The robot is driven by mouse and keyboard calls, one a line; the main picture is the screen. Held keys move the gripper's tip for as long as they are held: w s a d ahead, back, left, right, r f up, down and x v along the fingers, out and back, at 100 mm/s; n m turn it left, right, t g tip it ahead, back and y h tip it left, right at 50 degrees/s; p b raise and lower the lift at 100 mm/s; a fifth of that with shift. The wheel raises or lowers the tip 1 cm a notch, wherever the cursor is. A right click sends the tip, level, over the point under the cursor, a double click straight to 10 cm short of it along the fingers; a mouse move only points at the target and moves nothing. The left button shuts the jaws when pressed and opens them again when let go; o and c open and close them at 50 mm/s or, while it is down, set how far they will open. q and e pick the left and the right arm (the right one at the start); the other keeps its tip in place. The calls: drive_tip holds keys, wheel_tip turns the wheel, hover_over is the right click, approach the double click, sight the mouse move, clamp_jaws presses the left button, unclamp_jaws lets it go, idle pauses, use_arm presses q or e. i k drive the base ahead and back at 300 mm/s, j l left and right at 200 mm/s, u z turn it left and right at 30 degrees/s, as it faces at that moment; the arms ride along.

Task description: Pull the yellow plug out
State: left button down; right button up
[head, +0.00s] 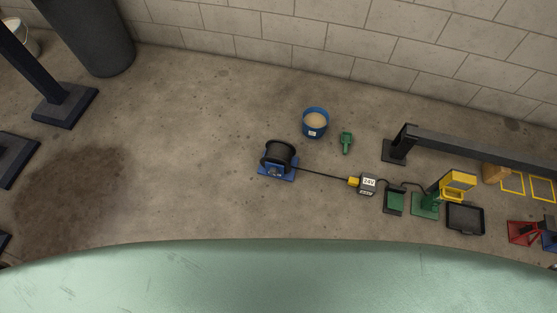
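The yellow plug (353,181) is small and sits against the left side of a dark box marked 24V (368,184) on the concrete floor. It looks seated in the box. A black cable (322,174) runs from the plug left to a black cable reel (279,154) on a blue base. Neither of my grippers shows in the head view.
A blue bucket (315,123) and a green tool (346,142) lie behind the cable. Right of the box are a green-black tray (394,202), a yellow-and-green device (456,186), a black tray (465,218) and a dark beam (480,147). A pale green surface (270,280) fills the foreground.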

sight(353, 181)
drive_tip(key=z, duration=1)
